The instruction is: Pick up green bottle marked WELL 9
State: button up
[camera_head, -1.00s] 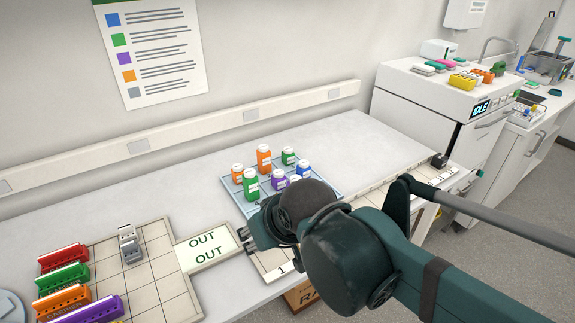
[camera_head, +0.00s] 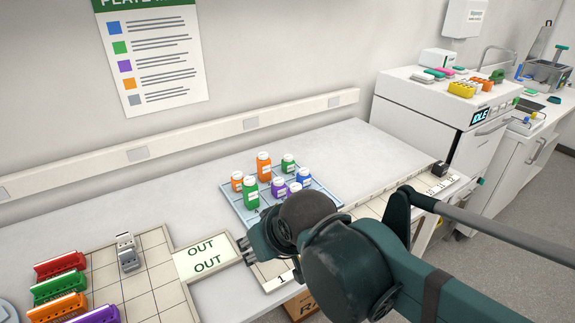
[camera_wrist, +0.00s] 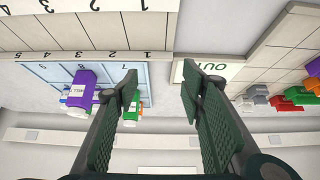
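Two green bottles with white caps stand on a pale blue tray (camera_head: 237,205): one at the tray's near left (camera_head: 250,194), one at its far side (camera_head: 288,164). Their label text is too small to read, so I cannot tell which is WELL 9. My gripper (camera_head: 242,246) is just in front of the tray's near left corner, largely hidden behind my own arm. In the wrist view my gripper (camera_wrist: 160,85) is open, with nothing between its fingers. A green bottle (camera_wrist: 132,109) shows there, partly hidden behind the left finger.
Orange bottles (camera_head: 263,164), a purple bottle (camera_head: 278,188) and a blue bottle (camera_head: 304,177) share the tray closely with the green ones. The OUT plate (camera_head: 207,257) and a grid board (camera_head: 158,270) lie to the left.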

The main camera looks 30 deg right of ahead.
jog(key=shift+o, duration=0.5)
jog(key=shift+r, duration=0.1)
jog(key=w+d+r+n+g+h+p, duration=0.1)
jog(key=w+d+r+n+p, duration=0.15)
jog(key=w, duration=0.25)
jog(key=w+d+r+n+g+p, duration=0.1)
jog(key=w+d+r+n+p, duration=0.1)
jog(key=w+d+r+p, duration=0.15)
jog(key=n+g+h+p, duration=0.45)
jog(key=n+p, duration=0.85)
jog(key=p, duration=0.5)
send_over(287, 158)
jog(key=a, duration=0.2)
jog(key=shift+g+y, duration=0.45)
jog(key=shift+f, duration=2.35)
jog(key=shift+f, duration=0.15)
jog(key=shift+x, duration=1.1)
